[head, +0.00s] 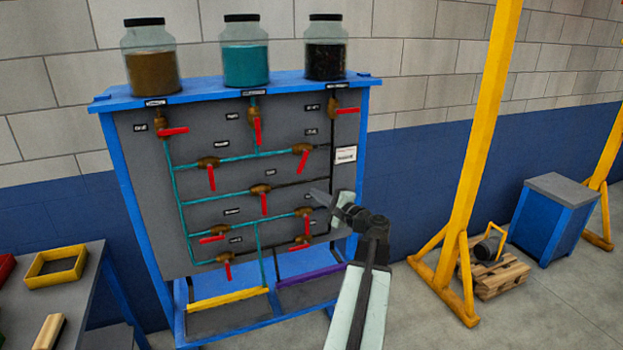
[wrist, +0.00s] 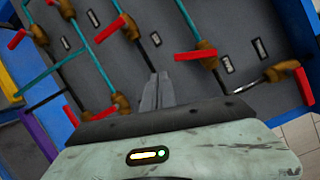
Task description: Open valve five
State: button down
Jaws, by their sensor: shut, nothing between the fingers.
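The valve panel (head: 222,220) is a grey board in a blue frame with several brass valves, each with a red lever. The small label plates are too small to read, so I cannot tell which valve is five. Levers include a middle one (head: 264,204), a right one (head: 302,160) and a lower right one (head: 307,224). My gripper (head: 318,194) is shut and empty in front of the panel's right side, near the middle valve's right pipe. In the wrist view my gripper's closed fingers (wrist: 157,88) point at the board between levers (wrist: 195,55) and (wrist: 118,104), apparently touching none.
Jars of brown (head: 151,66), teal (head: 245,58) and dark (head: 326,52) contents stand on top of the frame. A table (head: 85,285) with a yellow tray (head: 55,267) is at left. A yellow post (head: 478,130) and blue cabinet (head: 553,220) are at right.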

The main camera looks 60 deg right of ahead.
aim_at(302, 162)
jog(key=s+d+r+m+h, duration=0.2)
jog(key=s+d, duration=0.2)
jog(key=s, duration=0.2)
jog(key=w+r+p, duration=0.2)
jog(key=w, duration=1)
jog(key=shift+d, duration=0.4)
